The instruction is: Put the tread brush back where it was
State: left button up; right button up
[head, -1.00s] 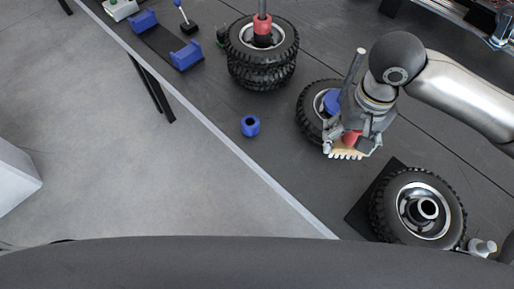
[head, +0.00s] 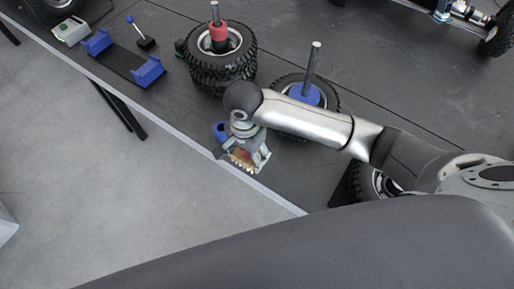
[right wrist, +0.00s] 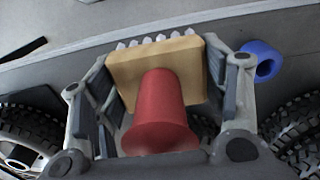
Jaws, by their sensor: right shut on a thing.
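The tread brush (head: 241,157) has a tan block, pale bristles and a red handle. My right gripper (head: 246,159) is shut on it near the table's front edge. In the right wrist view the brush (right wrist: 160,108) sits between the two fingers, its bristles pointing away from the palm. A blue hollow holder (head: 220,130) stands on the table right beside the gripper, partly hidden by it. In the right wrist view the holder (right wrist: 262,60) is to the right of the brush and apart from it. My left gripper is not in view.
A tyre stack (head: 222,77) with a red collar (head: 218,32) on a post stands behind. A tyre (head: 331,97) with a blue collar (head: 305,93) is behind my arm. A blue cradle (head: 149,72) lies at the left. The table edge drops to the floor in front.

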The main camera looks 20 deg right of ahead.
jog(key=w+d+f, duration=0.2)
jog(key=w+f, duration=0.1)
jog(key=w+d+f, duration=0.1)
jog(key=f, duration=0.1)
jog(key=shift+w+d+f+p, duration=0.15)
jog(key=shift+w+d+p, duration=0.15)
jog(key=shift+w+d, duration=0.1)
jog(key=shift+w+d+f, duration=0.25)
jog(key=shift+w+f, duration=0.05)
jog(key=shift+f, duration=0.25)
notch_tip(320, 180, down, 3)
jog(key=shift+w+d+r+p, duration=0.1)
jog(key=shift+d+p, duration=0.05)
jog(key=shift+p, duration=0.3)
jog(key=shift+f, duration=0.4)
jog(key=shift+f, duration=0.1)
jog(key=o, duration=1)
